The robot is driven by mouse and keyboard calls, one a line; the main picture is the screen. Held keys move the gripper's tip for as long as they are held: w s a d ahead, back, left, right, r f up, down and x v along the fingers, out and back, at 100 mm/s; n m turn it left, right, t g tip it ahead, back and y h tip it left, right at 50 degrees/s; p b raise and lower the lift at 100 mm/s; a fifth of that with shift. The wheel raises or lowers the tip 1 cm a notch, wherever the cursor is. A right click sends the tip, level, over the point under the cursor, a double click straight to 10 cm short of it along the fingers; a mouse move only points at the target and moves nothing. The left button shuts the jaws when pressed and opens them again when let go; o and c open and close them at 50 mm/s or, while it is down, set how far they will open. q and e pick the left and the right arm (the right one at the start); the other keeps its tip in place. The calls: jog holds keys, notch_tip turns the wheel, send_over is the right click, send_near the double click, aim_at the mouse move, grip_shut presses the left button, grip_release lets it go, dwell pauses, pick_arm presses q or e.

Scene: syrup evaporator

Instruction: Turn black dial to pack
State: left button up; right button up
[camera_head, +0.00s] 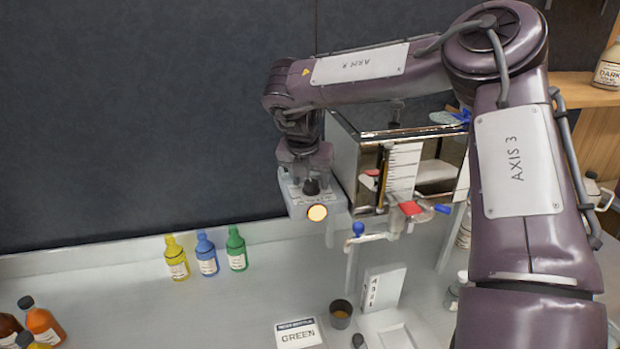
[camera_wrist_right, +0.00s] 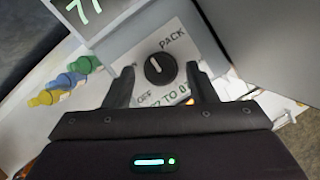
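The black dial (camera_wrist_right: 160,69) sits on a pale panel (camera_wrist_right: 185,22) in the right wrist view. Its white mark points up and slightly left. The printed word PACK is above and right of the dial, and OFF is below it. My right gripper (camera_wrist_right: 160,72) is open, with one finger on each side of the dial and a visible gap to it. In the head view my right gripper (camera_head: 306,168) is above the control box (camera_head: 315,203), with the dark dial (camera_head: 311,187) partly hidden below it. My left gripper is not in view.
A lit orange button (camera_head: 317,213) is on the box front. The metal evaporator (camera_head: 343,160) stands right behind. Yellow (camera_head: 176,260), blue (camera_head: 207,257) and green (camera_head: 237,250) bottles stand left on the counter. A cup (camera_head: 340,315) and GREEN card (camera_head: 298,334) are in front.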

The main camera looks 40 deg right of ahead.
jog(key=b+v, duration=0.1)
jog(key=v, duration=0.6)
jog(key=shift+a+r, duration=0.15)
jog(key=shift+r, duration=0.2)
jog(key=shift+s+f, duration=0.1)
jog(key=shift+s, duration=0.05)
dwell(0.4)
